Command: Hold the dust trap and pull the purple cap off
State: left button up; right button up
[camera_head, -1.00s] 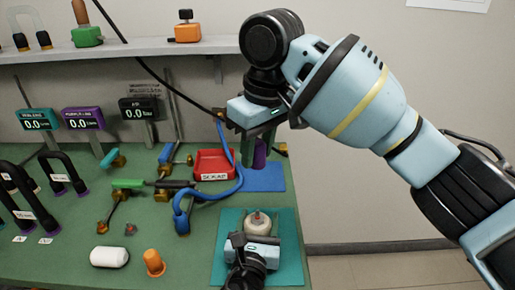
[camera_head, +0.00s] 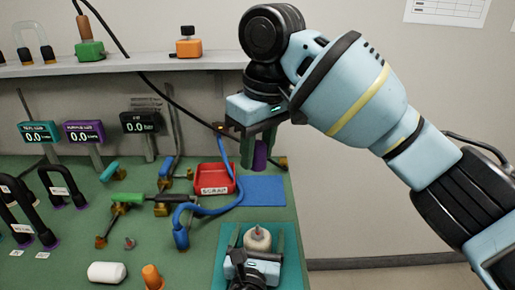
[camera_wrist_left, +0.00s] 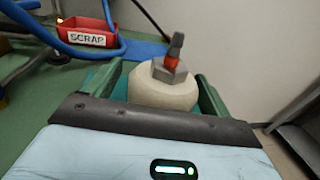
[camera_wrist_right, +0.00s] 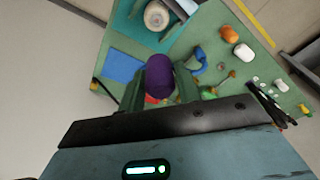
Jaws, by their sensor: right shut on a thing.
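The dust trap (camera_head: 257,240) is a cream, rounded body on a teal mat (camera_head: 228,268) at the front right of the bench. In the left wrist view the trap (camera_wrist_left: 160,92) stands upright with a grey and red fitting on top. My left gripper (camera_head: 256,250) has a finger on each side of it, with a narrow gap showing at the left finger; it looks open. My right gripper (camera_head: 260,157) is shut on the purple cap (camera_wrist_right: 159,78), held in the air, apart from the trap. The cap (camera_head: 261,155) is partly hidden by the fingers.
A red scrap tray (camera_head: 215,190) and a blue mat (camera_head: 264,190) lie behind the trap. A blue hose (camera_head: 215,209) curves to its left. A white cylinder (camera_head: 107,272) and orange piece (camera_head: 152,277) lie at the front. A shelf (camera_head: 140,65) runs behind.

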pick_arm(q)
jog(key=s, duration=0.4)
jog(key=s+a, duration=0.1)
jog(key=s, duration=0.7)
jog(key=shift+a, duration=0.4)
